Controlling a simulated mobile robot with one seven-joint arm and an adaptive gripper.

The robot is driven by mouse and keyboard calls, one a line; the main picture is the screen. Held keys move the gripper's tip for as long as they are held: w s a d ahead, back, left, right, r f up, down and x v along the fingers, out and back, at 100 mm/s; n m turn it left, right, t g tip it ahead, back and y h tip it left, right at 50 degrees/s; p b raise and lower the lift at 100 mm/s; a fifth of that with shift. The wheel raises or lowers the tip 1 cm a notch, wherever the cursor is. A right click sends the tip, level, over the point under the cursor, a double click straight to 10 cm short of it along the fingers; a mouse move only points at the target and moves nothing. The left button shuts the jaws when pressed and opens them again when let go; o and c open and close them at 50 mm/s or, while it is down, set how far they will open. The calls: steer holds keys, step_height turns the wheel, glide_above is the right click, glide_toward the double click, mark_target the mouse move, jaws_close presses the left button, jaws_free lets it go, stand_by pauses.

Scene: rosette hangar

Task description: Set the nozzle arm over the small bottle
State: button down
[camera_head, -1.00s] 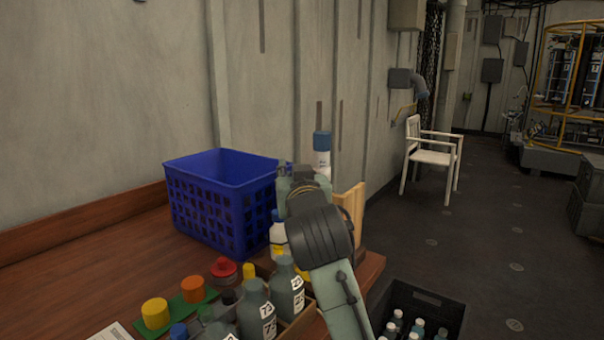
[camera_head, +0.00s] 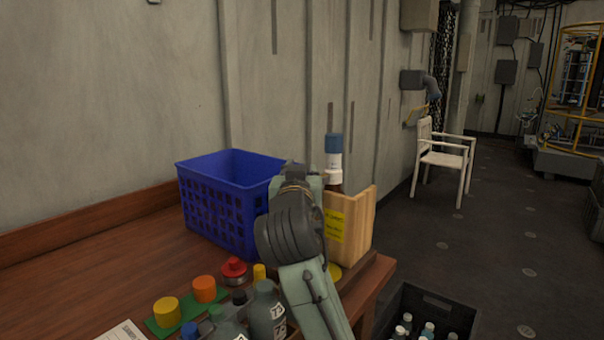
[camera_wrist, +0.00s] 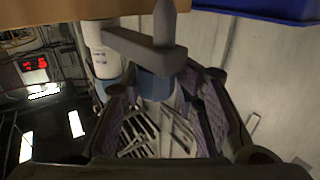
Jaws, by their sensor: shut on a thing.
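The dispenser stands by the wooden panel, with a blue top (camera_head: 334,143), white collar (camera_head: 334,162) and brown body (camera_head: 335,184). In the wrist view the white collar (camera_wrist: 101,48) shows at upper left. A grey nozzle arm (camera_wrist: 130,43) reaches right from it, with a spout (camera_wrist: 165,18) at its end. My gripper (camera_wrist: 160,100) is shut on a blue-grey grip (camera_wrist: 154,86) at the nozzle arm. In the head view my wrist hides my fingers and the nozzle arm. I cannot make out the small bottle; my arm covers the place in front of the dispenser.
A blue crate (camera_head: 205,210) stands left of my wrist. A wooden panel (camera_head: 361,222) with a yellow label is at the right. Grey bottles (camera_head: 265,312), a red-capped item (camera_head: 234,268) and colored caps (camera_head: 166,311) fill the front. A black crate (camera_head: 405,300) is below right.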

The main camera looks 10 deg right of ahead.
steer(key=shift+a+f, duration=0.15)
steer(key=shift+a, duration=0.15)
steer(key=c, duration=1.5)
jaws_free()
steer(key=shift+o, duration=0.8)
steer(key=shift+d, duration=0.1)
steer(key=v, duration=1.2)
